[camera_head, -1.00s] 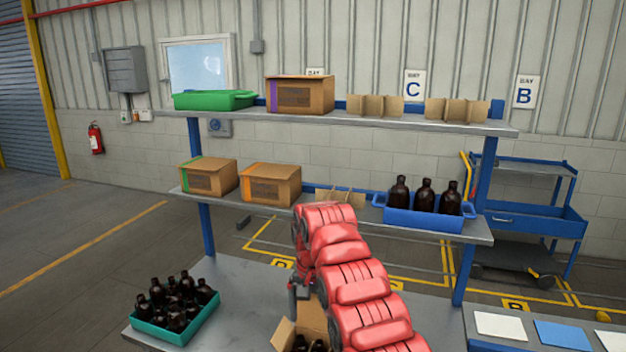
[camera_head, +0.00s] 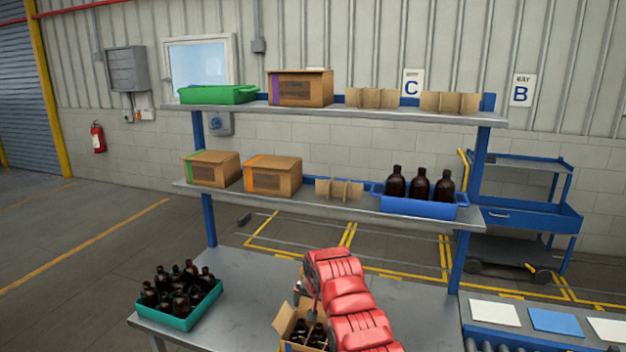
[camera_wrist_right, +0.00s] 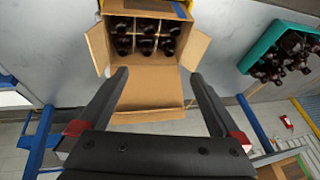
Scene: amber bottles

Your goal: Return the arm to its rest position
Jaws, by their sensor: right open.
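My right arm (camera_head: 345,298), in red padded covers, reaches in from the bottom of the head view over the bench. My right gripper (camera_wrist_right: 168,95) shows in the right wrist view with its two dark fingers spread wide and nothing between them. Beyond the fingers is an open cardboard box (camera_wrist_right: 150,88) with dividers and several amber bottles (camera_wrist_right: 145,35) in it. In the head view the box (camera_head: 287,322) stands on the bench, partly hidden by my right arm. My left gripper is not in view.
A teal crate (camera_head: 207,306) of amber bottles stands on the bench's left. The shelf above holds a blue bin (camera_head: 425,211) with three bottles, boxes (camera_head: 273,178) and dividers. A green bin (camera_head: 218,94) is on the top shelf. A blue cart (camera_head: 530,215) stands right.

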